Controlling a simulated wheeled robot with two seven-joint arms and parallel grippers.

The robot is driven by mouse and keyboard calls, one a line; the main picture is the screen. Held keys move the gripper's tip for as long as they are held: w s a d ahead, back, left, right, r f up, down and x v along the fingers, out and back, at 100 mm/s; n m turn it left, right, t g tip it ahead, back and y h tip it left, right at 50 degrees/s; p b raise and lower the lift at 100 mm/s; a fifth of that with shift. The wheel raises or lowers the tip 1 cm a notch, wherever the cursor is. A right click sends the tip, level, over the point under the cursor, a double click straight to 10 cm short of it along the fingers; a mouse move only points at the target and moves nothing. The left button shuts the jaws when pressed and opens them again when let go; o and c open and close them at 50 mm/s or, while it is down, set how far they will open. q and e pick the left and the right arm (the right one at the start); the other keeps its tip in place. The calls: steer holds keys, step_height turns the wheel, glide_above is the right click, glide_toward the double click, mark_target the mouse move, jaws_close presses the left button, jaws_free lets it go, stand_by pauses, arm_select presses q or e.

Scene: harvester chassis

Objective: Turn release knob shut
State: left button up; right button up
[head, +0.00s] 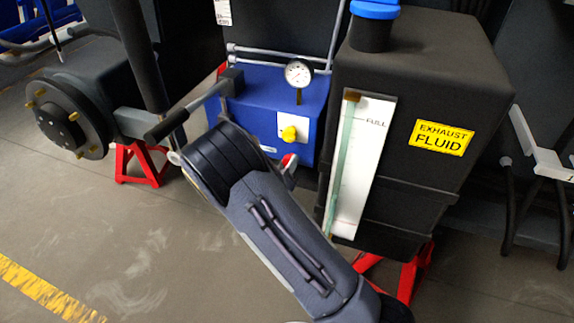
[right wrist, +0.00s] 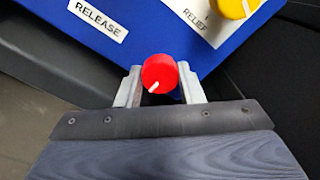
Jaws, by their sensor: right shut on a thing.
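The release knob is red with a white pointer line. In the right wrist view the red knob (right wrist: 159,73) sits between my two finger tips, its white line pointing to the lower left. My right gripper (right wrist: 160,88) is shut on it, with one finger on each side. In the head view the red knob (head: 289,159) shows only in part at the lower right of the blue pump box (head: 259,115), with my right gripper (head: 288,172) at it, partly hidden by my arm. A white RELEASE label (right wrist: 98,18) is on the blue face. My left gripper is not in view.
A yellow relief knob (head: 289,133) on a white plate and a round gauge (head: 299,73) are on the box. A black pump handle (head: 166,124) reaches out on the left. The black exhaust fluid tank (head: 420,85) stands close on the right. Red stands (head: 140,163) are below.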

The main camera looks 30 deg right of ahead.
steer(key=shift+s+m+t+y+b, duration=0.15)
steer(key=shift+m+b, duration=0.65)
steer(key=shift+m, duration=5)
steer(key=shift+w+m+t+y+b, duration=0.2)
steer(key=shift+m+b, duration=0.65)
steer(key=shift+m, duration=4.95)
steer(key=shift+s+m+t+y+b, duration=0.2)
steer(key=shift+m+b, duration=0.6)
steer(key=shift+m, duration=5)
